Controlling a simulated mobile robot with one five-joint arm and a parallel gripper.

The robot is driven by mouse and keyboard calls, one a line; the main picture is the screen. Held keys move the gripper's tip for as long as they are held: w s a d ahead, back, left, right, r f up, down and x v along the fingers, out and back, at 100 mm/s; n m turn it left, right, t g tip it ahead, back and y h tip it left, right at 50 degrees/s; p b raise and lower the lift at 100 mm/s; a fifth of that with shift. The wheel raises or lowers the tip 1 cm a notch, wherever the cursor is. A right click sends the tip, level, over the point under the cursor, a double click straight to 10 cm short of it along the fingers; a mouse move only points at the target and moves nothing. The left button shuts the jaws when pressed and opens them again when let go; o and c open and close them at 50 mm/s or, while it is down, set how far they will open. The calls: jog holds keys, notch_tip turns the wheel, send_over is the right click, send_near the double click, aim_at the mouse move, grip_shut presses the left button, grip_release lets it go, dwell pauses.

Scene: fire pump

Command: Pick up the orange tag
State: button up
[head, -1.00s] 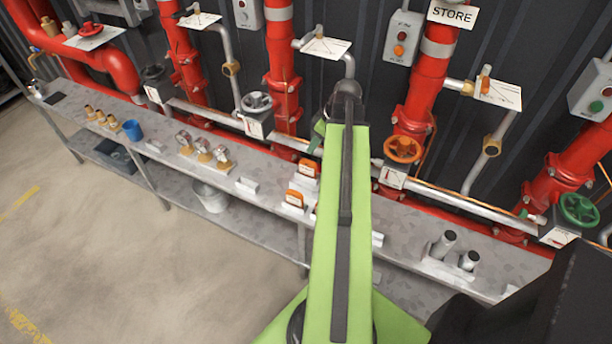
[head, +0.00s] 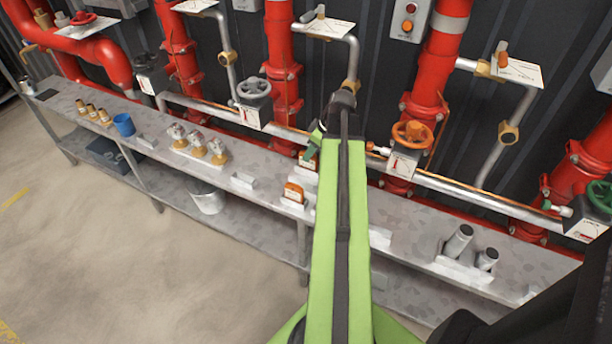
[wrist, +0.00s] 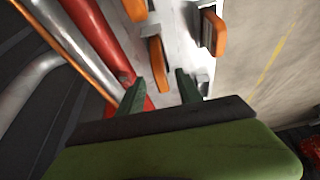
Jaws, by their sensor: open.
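Two orange tags show on the bench in the head view. The rear tag (head: 309,155) is beside my gripper (head: 313,143), which partly covers it. The front tag (head: 294,192) stands in a white holder nearer the bench edge. In the wrist view my gripper (wrist: 160,86) is open, with two dark green fingers. One orange tag (wrist: 157,78) lies in line with the gap between the fingertips; I cannot tell if it is inside the gap. Another orange tag (wrist: 217,35) is at the upper right, and an orange piece (wrist: 137,9) is cut off at the top.
Red pipes (head: 427,80) and a silver pipe (head: 470,188) run behind the bench (head: 405,215). An orange handwheel (head: 412,135) is right of my gripper. Floor in front is clear.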

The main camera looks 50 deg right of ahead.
jog(key=b+x, duration=0.5)
jog(key=shift+a+f, duration=0.1)
jog(key=shift+f, duration=0.1)
jog(key=shift+r, duration=0.2)
grip_shut()
